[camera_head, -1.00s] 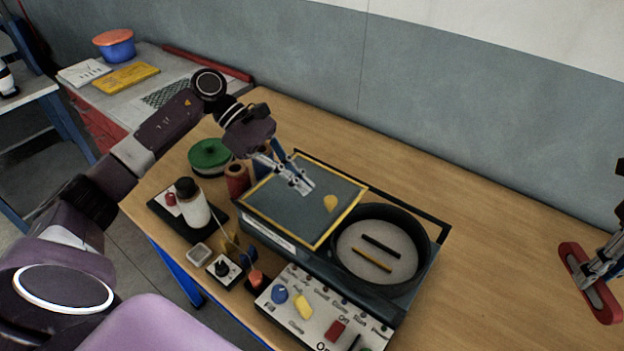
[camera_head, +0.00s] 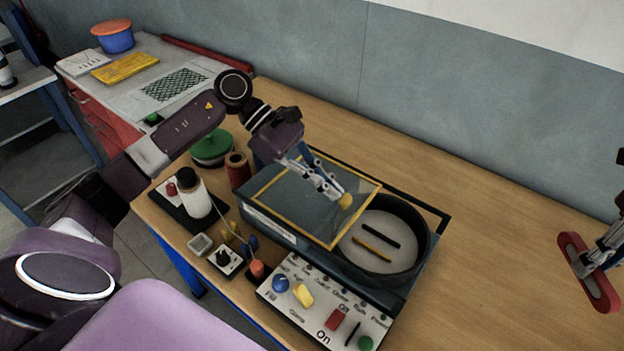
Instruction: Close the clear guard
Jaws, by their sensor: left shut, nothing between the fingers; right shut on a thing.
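The clear guard (camera_head: 300,218) is a see-through panel with a yellow frame on top of the dark machine (camera_head: 262,228). It covers the machine's left part and overlaps the left edge of the round bowl (camera_head: 372,238). Most of the bowl is uncovered, with a black bar and a yellow bar inside. A round yellow knob (camera_head: 346,201) sits near the guard's right side. My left gripper (camera_head: 336,194) is shut and empty, its fingertips at the knob; contact is hard to tell. My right gripper (camera_head: 590,268) is shut on a red oblong thing (camera_head: 603,292) at the right edge.
A control panel (camera_head: 325,310) with knobs and switches is at the machine's front. A white bottle (camera_head: 195,198), green spool (camera_head: 211,147) and red spool (camera_head: 238,168) stand left of the machine.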

